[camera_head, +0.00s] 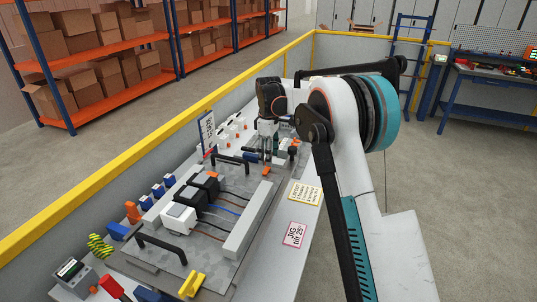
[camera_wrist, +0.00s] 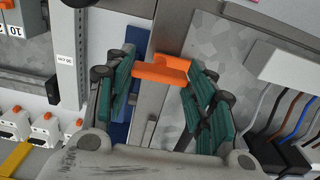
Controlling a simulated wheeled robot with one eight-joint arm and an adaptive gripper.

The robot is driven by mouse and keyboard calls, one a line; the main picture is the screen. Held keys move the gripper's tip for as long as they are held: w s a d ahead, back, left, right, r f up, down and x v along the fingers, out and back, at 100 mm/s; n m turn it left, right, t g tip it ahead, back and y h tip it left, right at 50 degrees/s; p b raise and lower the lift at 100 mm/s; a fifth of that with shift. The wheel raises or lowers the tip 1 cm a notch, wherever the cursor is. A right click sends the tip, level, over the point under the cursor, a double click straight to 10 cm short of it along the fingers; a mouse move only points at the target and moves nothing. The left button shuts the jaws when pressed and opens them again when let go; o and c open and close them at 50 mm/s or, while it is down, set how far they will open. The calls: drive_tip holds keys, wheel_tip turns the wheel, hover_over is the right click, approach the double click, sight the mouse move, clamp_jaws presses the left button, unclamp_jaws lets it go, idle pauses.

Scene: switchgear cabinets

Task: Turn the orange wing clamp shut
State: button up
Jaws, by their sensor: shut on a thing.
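The orange wing clamp (camera_wrist: 160,70) is between my gripper's (camera_wrist: 160,78) two green-padded fingers in the wrist view. The fingers close on its ends from the left and right. It sits at the edge of a grey metal plate (camera_wrist: 218,45), with a blue part behind to the left. In the head view my gripper (camera_head: 267,154) points down over the far part of the tilted board. The clamp between the fingers cannot be made out there.
A black handle (camera_head: 236,160) and an upright sign (camera_head: 207,135) stand close to my gripper. Dark devices with cables (camera_head: 203,189) and a grey duct (camera_head: 250,218) lie nearer. A yellow-topped wall (camera_head: 130,170) borders the left side.

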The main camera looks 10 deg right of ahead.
drive_tip(key=o, duration=1.1)
drive_tip(key=shift+c, duration=0.2)
wheel_tip(320, 180, up, 12)
